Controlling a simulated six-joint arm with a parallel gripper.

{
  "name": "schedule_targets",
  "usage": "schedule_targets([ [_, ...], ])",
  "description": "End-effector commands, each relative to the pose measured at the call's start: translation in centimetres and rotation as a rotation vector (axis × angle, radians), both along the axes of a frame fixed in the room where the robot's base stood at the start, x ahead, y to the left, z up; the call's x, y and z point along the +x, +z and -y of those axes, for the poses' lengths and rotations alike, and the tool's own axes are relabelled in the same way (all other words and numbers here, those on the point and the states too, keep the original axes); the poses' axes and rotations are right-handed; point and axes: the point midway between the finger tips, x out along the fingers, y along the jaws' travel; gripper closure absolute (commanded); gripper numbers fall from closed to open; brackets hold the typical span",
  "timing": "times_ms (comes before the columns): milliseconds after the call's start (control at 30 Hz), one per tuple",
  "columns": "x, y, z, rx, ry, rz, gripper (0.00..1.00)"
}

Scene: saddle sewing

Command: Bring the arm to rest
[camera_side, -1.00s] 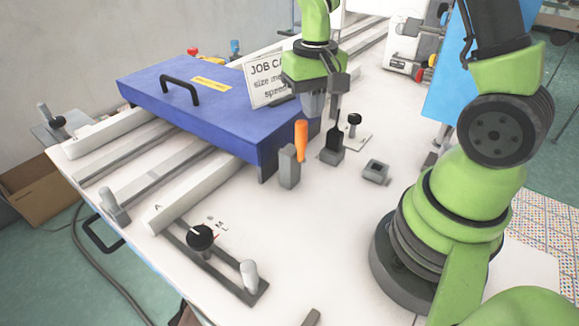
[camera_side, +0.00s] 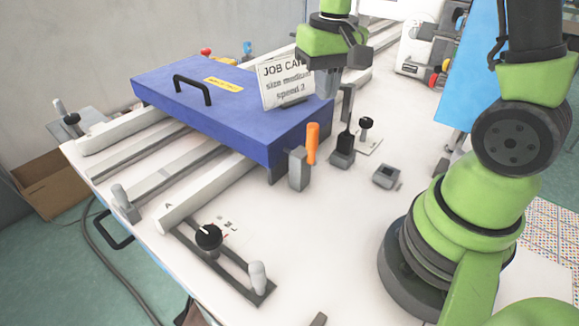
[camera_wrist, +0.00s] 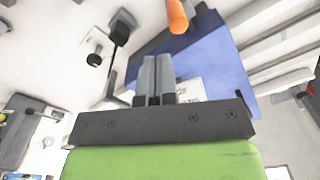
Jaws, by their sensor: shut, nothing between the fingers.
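My gripper (camera_side: 328,88) is in the side view, above the table behind the orange-handled tool and at the right end of the blue cover. Its fingers are shut together and empty; the wrist view shows them side by side (camera_wrist: 155,72). A dark upright tool (camera_side: 345,135) stands in a small grey holder just below and right of the gripper, apart from it. In the side view the gripper overlaps the right edge of the job card (camera_side: 283,84).
The blue cover (camera_side: 225,100) with a black handle lies across pale rails. An orange handle (camera_side: 312,143) stands in a grey block. A small grey square block (camera_side: 386,175) and a black knob (camera_side: 208,236) are on the table. The white tabletop (camera_side: 330,230) is clear at front middle.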

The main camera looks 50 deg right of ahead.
Motion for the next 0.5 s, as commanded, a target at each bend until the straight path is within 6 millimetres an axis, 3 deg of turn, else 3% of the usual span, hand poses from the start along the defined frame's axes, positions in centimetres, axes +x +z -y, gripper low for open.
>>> schedule_targets([
  [167, -2.1, 4.8, -2.5, 0.011, 0.033, 0.16, 1.0],
  [300, -4.9, 7.9, -4.6, 0.036, 0.069, 0.301, 1.0],
  [500, -9.1, 10.4, -7.0, 0.082, 0.121, 0.483, 1.0],
])
